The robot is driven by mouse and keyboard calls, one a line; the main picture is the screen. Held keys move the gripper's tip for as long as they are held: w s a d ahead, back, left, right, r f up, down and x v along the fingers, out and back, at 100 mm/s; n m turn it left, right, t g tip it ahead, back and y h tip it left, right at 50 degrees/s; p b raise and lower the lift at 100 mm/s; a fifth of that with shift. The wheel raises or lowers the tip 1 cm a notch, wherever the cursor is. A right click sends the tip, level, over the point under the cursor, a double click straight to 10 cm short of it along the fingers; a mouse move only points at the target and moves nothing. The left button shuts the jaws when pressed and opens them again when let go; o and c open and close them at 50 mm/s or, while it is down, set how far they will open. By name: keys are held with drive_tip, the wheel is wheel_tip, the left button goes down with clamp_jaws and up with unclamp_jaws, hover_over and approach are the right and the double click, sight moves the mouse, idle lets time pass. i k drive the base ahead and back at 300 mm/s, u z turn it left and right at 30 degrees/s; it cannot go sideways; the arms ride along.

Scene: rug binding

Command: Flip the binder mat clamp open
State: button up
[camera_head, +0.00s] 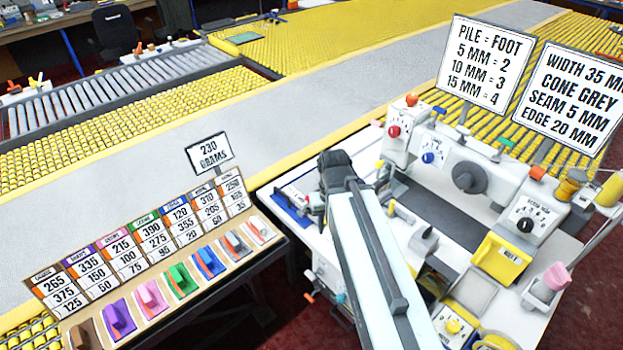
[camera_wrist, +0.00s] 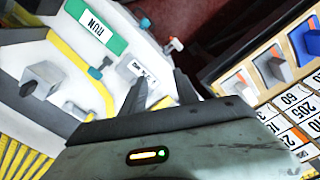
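The white binder machine (camera_head: 412,240) stands at the right in the head view. My gripper (camera_head: 335,170) is over its left end, pointing away from the camera. In the wrist view my gripper (camera_wrist: 160,92) shows two dark fingers apart with nothing between them. Past the fingertips is a small white label (camera_wrist: 140,72), its print too small to read. A small lever with a pale tip (camera_wrist: 174,45) stands at the table edge beyond. I cannot tell for sure which part is the mat clamp; my arm hides some of the binder.
A blue part (camera_head: 292,212) lies at the binder's left edge. A rack of coloured clips and number cards (camera_head: 165,255) stands left of it. In the wrist view a green RUN sign (camera_wrist: 95,28), a grey block (camera_wrist: 45,88) and a blue knob (camera_wrist: 97,72) are near.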

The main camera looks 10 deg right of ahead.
sight(301, 213)
drive_tip(key=i, duration=0.5)
drive_tip(key=u, duration=0.4)
drive_tip(key=k, duration=1.75)
drive_tip(key=u, duration=0.75)
drive_tip(key=i, duration=1)
